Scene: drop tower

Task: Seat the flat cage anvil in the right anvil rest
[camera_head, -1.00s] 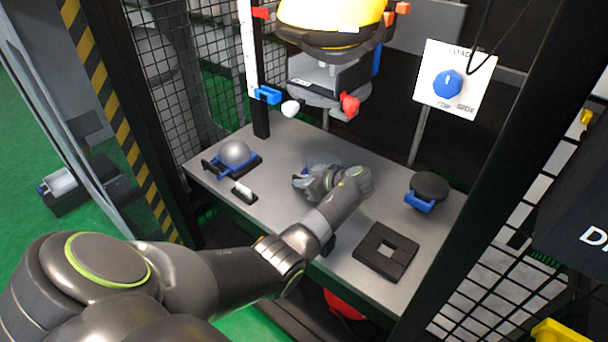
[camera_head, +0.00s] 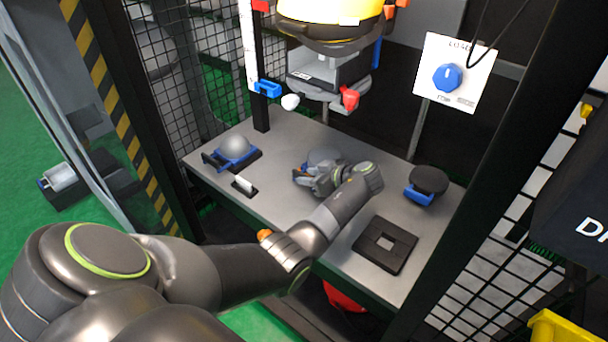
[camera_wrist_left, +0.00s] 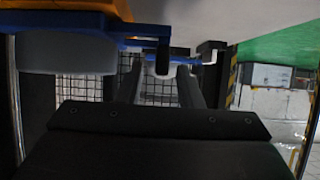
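The black square plate with a square hole (camera_head: 372,255), likely the right anvil rest, lies empty at the bench's front right. My right gripper is out of view.
A domed grey anvil (camera_head: 235,146) sits in a blue-handled holder at the bench's left. A black disc with a blue handle (camera_head: 430,180) stands at the right. A yellow helmet (camera_head: 330,20) hangs above. Dark posts and mesh flank the bench; its front middle is bare.

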